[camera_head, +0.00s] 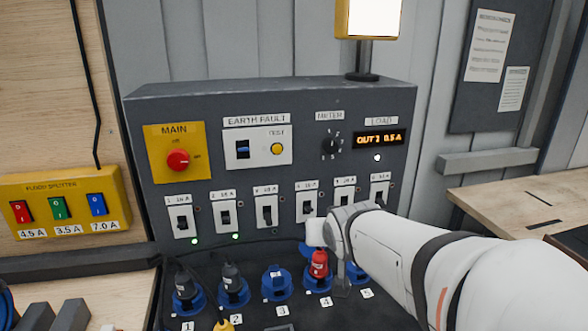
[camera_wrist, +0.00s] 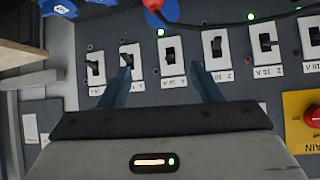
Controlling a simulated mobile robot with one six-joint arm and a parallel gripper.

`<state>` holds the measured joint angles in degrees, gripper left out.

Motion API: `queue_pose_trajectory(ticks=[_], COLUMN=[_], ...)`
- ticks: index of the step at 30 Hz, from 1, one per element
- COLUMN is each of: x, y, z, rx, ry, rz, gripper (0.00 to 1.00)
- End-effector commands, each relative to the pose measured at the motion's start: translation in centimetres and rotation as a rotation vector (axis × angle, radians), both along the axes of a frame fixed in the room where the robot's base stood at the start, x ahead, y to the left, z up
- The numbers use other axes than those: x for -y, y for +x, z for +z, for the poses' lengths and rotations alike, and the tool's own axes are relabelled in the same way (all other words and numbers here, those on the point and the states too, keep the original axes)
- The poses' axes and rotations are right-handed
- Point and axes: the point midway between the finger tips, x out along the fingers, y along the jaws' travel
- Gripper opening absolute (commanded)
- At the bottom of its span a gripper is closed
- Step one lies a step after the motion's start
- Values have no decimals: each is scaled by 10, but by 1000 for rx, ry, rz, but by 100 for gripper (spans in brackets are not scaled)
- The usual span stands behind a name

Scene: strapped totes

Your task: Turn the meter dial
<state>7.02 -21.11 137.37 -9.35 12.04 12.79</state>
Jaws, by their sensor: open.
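The meter dial (camera_head: 331,143) is a small black knob under the METER label on the grey panel, with small marks around it. Right of it the LOAD display (camera_head: 380,139) reads "OUT1 0.5 A". My gripper (camera_head: 318,232) is in front of the lower panel, below the dial and apart from it. In the wrist view, which is upside down, the fingers of my gripper (camera_wrist: 162,68) are spread and empty. A breaker switch (camera_wrist: 173,50) shows between them. The dial is not visible in the wrist view.
A row of breakers (camera_head: 224,217) runs under the dial. Blue sockets (camera_head: 277,284) and a red plug (camera_head: 319,263) sit below. The MAIN red knob (camera_head: 178,160) and EARTH FAULT plate (camera_head: 257,148) lie left. A lamp (camera_head: 368,25) stands on top.

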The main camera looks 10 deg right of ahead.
Motion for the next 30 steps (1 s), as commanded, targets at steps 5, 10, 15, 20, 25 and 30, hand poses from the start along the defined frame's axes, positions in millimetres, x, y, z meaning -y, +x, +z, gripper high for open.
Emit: queue_pose_trajectory(ticks=[5,10,15,20,25,30], x=[36,59,71,75,75,74], y=[71,111,125,127,137,163], z=[6,26,42,51,60,71], rx=[360,685,921,1034,1062,1061], ry=[-1,25,57,77,83,85], rz=[-42,-10,50,93,106,106], gripper=[58,58,58,58,58,58])
